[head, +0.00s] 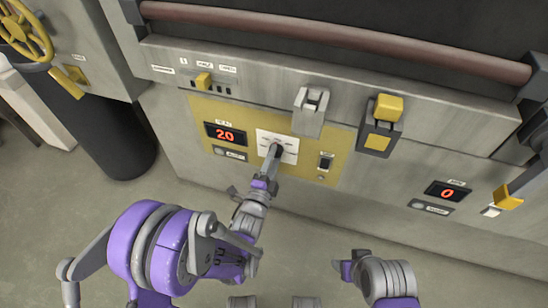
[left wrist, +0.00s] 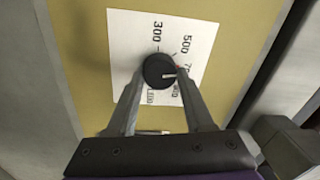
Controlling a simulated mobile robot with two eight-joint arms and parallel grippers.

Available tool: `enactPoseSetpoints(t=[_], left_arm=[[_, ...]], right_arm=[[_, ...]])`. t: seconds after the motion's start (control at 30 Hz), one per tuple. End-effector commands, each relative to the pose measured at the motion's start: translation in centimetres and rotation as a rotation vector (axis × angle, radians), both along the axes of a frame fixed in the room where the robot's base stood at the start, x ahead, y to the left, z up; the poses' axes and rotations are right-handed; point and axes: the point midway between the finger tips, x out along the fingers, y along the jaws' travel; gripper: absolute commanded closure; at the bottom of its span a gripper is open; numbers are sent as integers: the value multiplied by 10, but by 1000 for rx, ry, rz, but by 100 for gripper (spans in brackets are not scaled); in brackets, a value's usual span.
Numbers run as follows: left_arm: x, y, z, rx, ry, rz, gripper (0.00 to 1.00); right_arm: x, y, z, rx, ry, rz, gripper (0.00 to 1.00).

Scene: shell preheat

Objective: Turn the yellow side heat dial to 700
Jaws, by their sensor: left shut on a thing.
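The heat dial is a black round knob (left wrist: 160,68) on a white scale plate (left wrist: 125,30), set on a yellow panel (left wrist: 85,60). The scale shows 300, 500 and further marks, partly hidden by a finger. The knob's white pointer line points right in the left wrist view, near the partly hidden 700 mark; the exact reading is unclear. My left gripper (left wrist: 160,78) has a finger on each side of the knob and is shut on it. In the head view, my left gripper (head: 276,151) reaches the white plate (head: 290,141) and hides the knob.
Left of the plate, a red display (head: 225,134) reads 2.0. A grey bracket (head: 310,110), a yellow-capped switch (head: 388,107) and a small switch (head: 325,162) are near. A second display (head: 447,192) at right reads 0. A dark red bar (head: 340,38) runs above.

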Motion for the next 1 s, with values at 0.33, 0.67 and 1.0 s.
enactPoseSetpoints(t=[0.33,0.67,1.0], left_arm=[[0,0,-1,152,-49,0,100],[0,0,-1,186,-60,0,100],[0,0,-1,185,-60,0,35]], right_arm=[[0,0,1,0,0,0,40],[0,0,1,0,0,0,40],[0,0,1,0,0,0,40]])
